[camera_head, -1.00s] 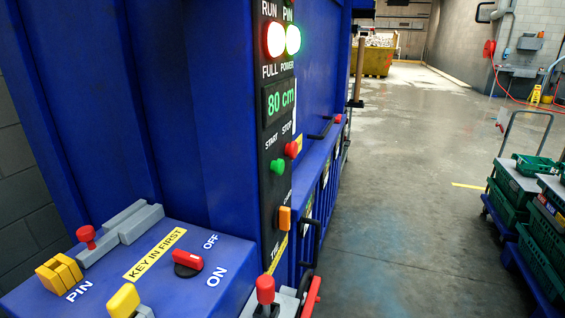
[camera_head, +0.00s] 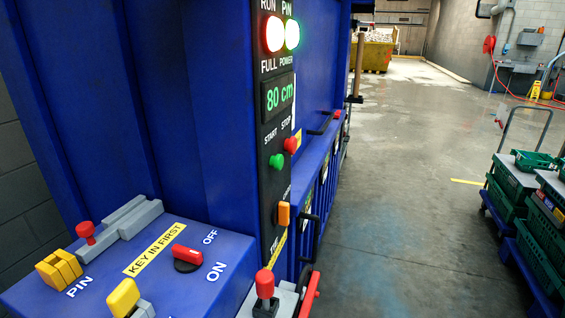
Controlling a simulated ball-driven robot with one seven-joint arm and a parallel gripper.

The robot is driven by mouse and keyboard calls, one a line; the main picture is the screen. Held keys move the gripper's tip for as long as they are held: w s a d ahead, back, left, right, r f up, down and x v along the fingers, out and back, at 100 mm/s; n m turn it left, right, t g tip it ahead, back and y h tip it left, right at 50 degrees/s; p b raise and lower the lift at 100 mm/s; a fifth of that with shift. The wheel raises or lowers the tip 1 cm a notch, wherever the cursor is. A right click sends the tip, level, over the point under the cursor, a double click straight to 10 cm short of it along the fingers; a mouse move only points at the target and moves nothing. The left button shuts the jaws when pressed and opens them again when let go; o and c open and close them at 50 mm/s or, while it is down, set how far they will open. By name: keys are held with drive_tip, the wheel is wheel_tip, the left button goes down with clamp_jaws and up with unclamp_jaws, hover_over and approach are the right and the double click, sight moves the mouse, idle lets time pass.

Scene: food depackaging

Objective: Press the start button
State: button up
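The green start button (camera_head: 277,161) sits on the black control panel (camera_head: 268,128) of the blue machine, under the word START. The red stop button (camera_head: 290,145) is just right of it and a little higher. A display (camera_head: 278,97) above reads 80 cm. A red lamp (camera_head: 273,34) and a green lamp (camera_head: 292,34) are lit at the panel's top. My gripper is not in view, and nothing covers the start button.
A blue ledge with a red switch (camera_head: 187,258), a yellow pin block (camera_head: 59,268) and a yellow-topped lever (camera_head: 124,298) fills the lower left. A red-knobbed lever (camera_head: 265,284) stands below the panel. Carts with green crates (camera_head: 508,205) stand right. The floor between is clear.

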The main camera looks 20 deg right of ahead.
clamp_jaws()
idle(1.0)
